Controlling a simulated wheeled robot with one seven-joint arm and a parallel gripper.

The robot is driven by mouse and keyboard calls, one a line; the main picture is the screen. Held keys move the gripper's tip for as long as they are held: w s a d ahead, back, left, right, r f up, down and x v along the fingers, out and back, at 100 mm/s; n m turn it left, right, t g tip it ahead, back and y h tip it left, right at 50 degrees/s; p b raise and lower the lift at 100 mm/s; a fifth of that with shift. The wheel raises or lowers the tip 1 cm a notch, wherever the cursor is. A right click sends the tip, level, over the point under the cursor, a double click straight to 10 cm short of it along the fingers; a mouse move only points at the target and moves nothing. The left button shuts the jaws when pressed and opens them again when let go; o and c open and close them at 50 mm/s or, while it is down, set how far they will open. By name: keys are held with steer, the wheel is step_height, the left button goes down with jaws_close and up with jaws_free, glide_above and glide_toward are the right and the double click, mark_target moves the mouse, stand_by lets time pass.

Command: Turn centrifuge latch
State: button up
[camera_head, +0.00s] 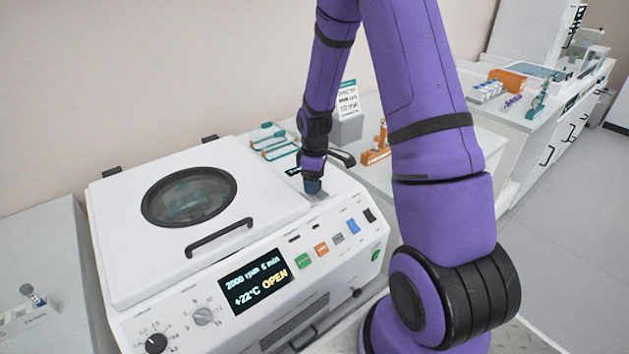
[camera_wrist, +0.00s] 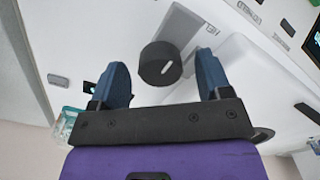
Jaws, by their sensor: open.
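The centrifuge (camera_head: 120,240) is a white box with a closed lid that has a round window and a black handle. Its display reads OPEN. In the head view the knob is hidden by my gripper.
A front panel with dials (camera_head: 203,316) and coloured buttons (camera_head: 321,249) lies below the lid. Behind stand a sign (camera_head: 347,101) and an orange rack (camera_head: 377,146). A second bench (camera_head: 528,125) with racks is at the right; floor is clear there.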

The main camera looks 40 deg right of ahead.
steer(key=shift+f, duration=0.25)
steer(key=c, duration=0.9)
